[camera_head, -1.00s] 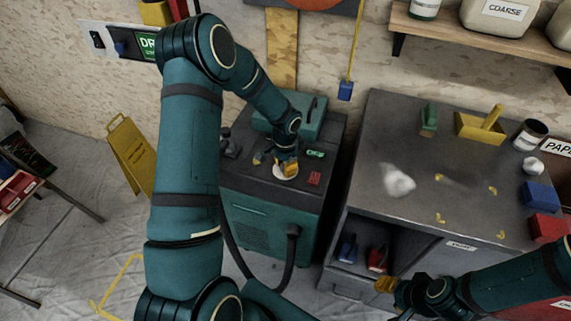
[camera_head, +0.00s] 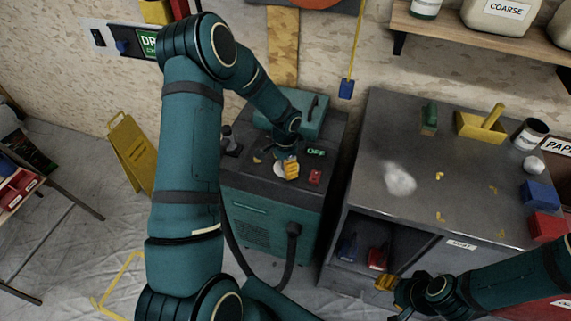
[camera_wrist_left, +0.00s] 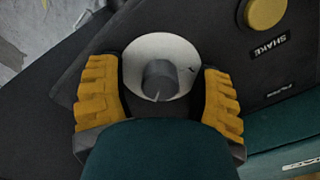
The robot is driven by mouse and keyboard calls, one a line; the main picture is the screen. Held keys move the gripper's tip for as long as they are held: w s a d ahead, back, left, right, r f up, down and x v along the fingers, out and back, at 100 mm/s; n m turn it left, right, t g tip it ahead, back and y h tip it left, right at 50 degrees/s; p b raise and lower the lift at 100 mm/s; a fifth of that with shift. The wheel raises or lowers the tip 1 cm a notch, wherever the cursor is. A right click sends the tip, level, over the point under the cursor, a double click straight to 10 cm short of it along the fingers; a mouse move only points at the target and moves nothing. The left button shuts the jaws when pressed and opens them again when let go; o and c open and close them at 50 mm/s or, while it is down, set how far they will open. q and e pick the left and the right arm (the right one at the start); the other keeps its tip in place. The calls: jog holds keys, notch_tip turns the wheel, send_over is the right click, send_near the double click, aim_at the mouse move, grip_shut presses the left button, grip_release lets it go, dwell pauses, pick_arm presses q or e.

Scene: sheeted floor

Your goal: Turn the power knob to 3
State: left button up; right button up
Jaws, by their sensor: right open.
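The grey power knob (camera_wrist_left: 162,80) stands on a round white dial plate (camera_wrist_left: 143,62) in the left wrist view. The dial plate also shows in the head view (camera_head: 279,169) on the dark top of the green machine (camera_head: 262,226). My left gripper (camera_wrist_left: 160,100) is open above the knob. Its yellow fingers are on either side of the dial, with a gap between each finger and the knob. The dial's numbers cannot be read. My right gripper (camera_head: 386,286) is open and empty at the lower right, in front of the workbench.
A yellow button (camera_wrist_left: 265,12) labelled SHAKE sits near the dial. The grey workbench (camera_head: 385,130) stands to the right, and a yellow floor sign (camera_head: 132,150) to the left.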

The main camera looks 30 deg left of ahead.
pick_arm(q)
jog(key=shift+w+r, duration=0.1)
jog(key=shift+r, duration=0.05)
notch_tip(320, 180, up, 12)
dwell(0.5)
dwell(0.4)
